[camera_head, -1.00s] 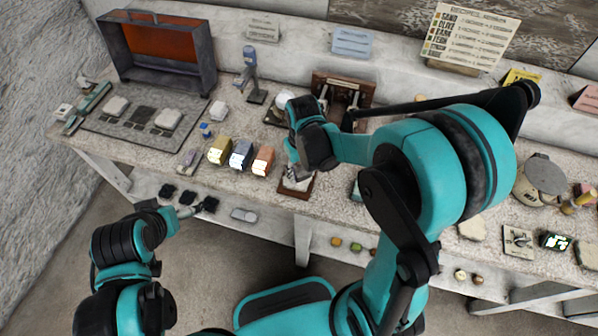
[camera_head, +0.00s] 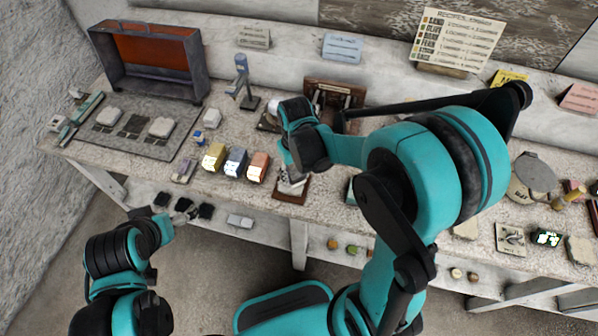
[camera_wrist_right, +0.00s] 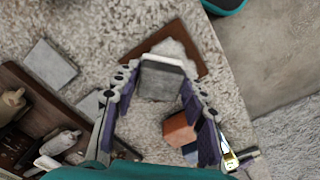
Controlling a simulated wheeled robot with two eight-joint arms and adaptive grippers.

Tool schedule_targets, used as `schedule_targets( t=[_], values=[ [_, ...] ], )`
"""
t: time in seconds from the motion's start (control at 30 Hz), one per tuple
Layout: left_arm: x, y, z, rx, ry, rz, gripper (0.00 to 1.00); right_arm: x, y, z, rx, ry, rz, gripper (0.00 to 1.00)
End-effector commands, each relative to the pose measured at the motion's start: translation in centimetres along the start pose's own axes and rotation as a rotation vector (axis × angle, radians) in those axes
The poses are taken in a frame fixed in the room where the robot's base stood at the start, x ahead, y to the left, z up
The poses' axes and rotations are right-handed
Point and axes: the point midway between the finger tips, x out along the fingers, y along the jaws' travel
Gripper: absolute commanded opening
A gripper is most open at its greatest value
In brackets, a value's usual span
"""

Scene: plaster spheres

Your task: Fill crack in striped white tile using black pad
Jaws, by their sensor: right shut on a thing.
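A white tile with dark marks lies on a brown board (camera_head: 289,196) near the table's front edge; my right gripper (camera_head: 289,168) is low over it and partly hides it. In the right wrist view my right gripper (camera_wrist_right: 158,88) is shut on a grey block (camera_wrist_right: 160,82) with a pale far edge. The rough white piece (camera_wrist_right: 172,48) and brown board (camera_wrist_right: 190,58) lie just beyond the block; contact is unclear.
Yellow (camera_head: 213,157), blue-grey (camera_head: 235,162) and orange (camera_head: 258,168) blocks stand left of the board. A grey stand (camera_head: 241,85) and a dark mat (camera_head: 95,140) with pale pieces are further left. A brown rack (camera_head: 335,92) stands behind my right arm.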

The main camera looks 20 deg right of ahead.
Motion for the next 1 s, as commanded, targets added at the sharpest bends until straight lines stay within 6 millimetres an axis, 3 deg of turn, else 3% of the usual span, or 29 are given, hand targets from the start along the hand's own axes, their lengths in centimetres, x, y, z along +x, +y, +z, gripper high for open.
schedule_targets(
  t=[0.23, 0.5, 0.87, 1.0],
  values=[
    [-0.1, 0.0, -0.1, 0.0, 0.0, 0.0, 0.98, -0.1, 0.0, 0.0, 0.0, 0.0, 0.0, 0.19],
    [-1.6, 0.0, -1.1, 0.0, 0.0, 0.0, 0.98, -2.4, 0.0, 0.0, 0.0, 0.0, 0.0, 0.19],
    [-1.6, 0.0, -1.1, 0.0, 0.0, 0.0, 0.98, -2.5, 0.0, 0.0, 0.0, 0.0, 0.0, 0.19],
    [-2.4, 0.0, -1.7, 0.0, 0.0, 0.0, 0.98, -3.7, 0.0, 0.0, 0.0, 0.0, 0.0, 0.19]
  ],
)
